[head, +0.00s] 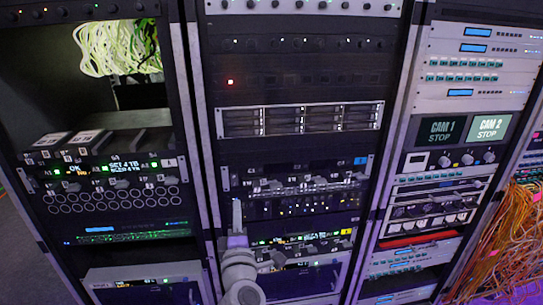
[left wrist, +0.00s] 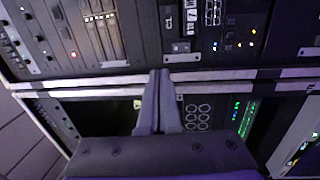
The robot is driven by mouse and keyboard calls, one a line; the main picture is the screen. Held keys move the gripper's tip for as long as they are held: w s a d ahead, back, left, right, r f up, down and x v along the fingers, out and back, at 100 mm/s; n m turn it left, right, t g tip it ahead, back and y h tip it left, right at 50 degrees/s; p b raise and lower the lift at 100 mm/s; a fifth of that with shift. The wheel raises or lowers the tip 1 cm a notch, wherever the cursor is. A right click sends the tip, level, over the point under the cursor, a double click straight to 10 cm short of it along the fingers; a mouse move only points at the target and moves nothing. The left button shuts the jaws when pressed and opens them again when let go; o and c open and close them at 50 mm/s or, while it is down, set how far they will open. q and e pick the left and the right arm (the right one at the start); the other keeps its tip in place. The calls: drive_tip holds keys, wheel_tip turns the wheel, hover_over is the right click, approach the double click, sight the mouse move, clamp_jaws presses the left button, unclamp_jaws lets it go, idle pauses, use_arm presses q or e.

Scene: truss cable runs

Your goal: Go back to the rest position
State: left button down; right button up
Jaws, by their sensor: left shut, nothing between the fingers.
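My left gripper (head: 237,205) comes up from the bottom of the head view, in front of the lower part of the middle rack. Its fingers are together with nothing between them. In the left wrist view the shut fingers (left wrist: 159,85) point at the pale rack posts (left wrist: 220,82); I cannot tell whether they touch anything. My right gripper is in neither view.
The middle rack (head: 300,85) stands close in front, full of panels with small lights. A left rack (head: 110,215) holds bundled pale cables (head: 118,47). A right rack (head: 450,130) has CAM 1 and CAM 2 screens (head: 463,132). Orange cables (head: 515,235) hang at far right.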

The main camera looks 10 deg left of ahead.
use_arm(q)
drive_tip(key=s+d+f+m+g+h, duration=0.25)
drive_tip(key=s+f+m+h, duration=0.2)
drive_tip(key=m, duration=0.35)
drive_tip(key=s+d+f+m+g+h, duration=0.2)
drive_tip(key=s+f+m+g+h, duration=0.1)
drive_tip(key=s+f+m, duration=0.35)
drive_tip(key=s+a+f+m+g+y, duration=0.1)
drive_tip(key=s+a+f+m+g, duration=0.2)
drive_tip(key=s+f, duration=0.3)
drive_tip(key=s+a+f+m+g+y, duration=0.2)
drive_tip(key=s+a+f+m+g, duration=0.1)
drive_tip(key=s, duration=0.5)
wheel_tip(320, 180, down, 3)
drive_tip(key=shift+s+a+f+g, duration=0.15)
drive_tip(key=shift+s+a+g, duration=0.25)
drive_tip(key=shift+a+g, duration=0.45)
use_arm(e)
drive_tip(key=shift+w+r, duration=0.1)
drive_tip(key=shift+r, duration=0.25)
use_arm(q)
drive_tip(key=shift+d, duration=0.15)
